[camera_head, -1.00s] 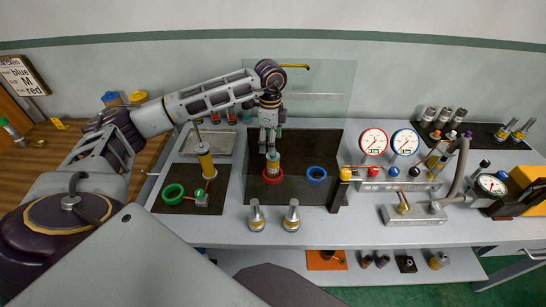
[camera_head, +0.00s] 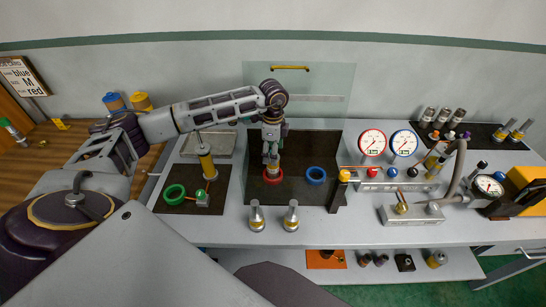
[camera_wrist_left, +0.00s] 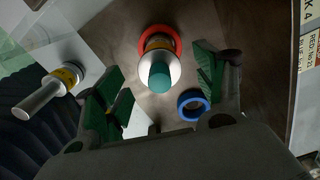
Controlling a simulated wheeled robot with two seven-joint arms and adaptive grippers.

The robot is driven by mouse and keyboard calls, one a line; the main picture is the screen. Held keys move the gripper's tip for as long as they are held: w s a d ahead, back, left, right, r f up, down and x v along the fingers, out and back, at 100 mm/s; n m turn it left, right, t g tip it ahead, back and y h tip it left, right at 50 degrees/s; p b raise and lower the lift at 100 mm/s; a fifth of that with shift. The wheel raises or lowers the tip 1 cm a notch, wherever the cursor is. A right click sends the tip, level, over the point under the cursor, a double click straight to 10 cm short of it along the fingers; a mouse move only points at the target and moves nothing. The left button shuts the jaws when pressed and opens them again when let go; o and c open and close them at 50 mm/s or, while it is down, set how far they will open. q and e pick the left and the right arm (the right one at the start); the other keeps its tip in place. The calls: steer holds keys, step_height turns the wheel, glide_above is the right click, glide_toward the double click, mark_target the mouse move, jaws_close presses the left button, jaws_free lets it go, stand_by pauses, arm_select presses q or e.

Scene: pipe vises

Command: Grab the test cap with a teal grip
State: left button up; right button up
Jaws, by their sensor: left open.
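The test cap with a teal grip (camera_wrist_left: 159,76) stands upright in a red ring (camera_wrist_left: 171,36) on the dark mat. In the head view the cap (camera_head: 273,170) shows a yellow band above the red ring (camera_head: 273,178). My left gripper (camera_head: 271,156) points down just over the cap. In the left wrist view, its green-padded fingers (camera_wrist_left: 159,75) are spread wide on either side of the teal grip, with gaps on both sides. My right gripper is out of view.
A blue ring (camera_head: 316,175) lies empty right of the cap. A clear panel (camera_head: 330,95) with a yellow handle stands there. Two silver caps (camera_head: 256,217) (camera_head: 291,217) stand in front. Left is a mat with a green ring (camera_head: 174,194); right are gauges (camera_head: 372,143).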

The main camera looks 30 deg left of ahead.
arm_select(q)
steer(key=shift+f, duration=0.4)
steer(key=c, duration=1.2)
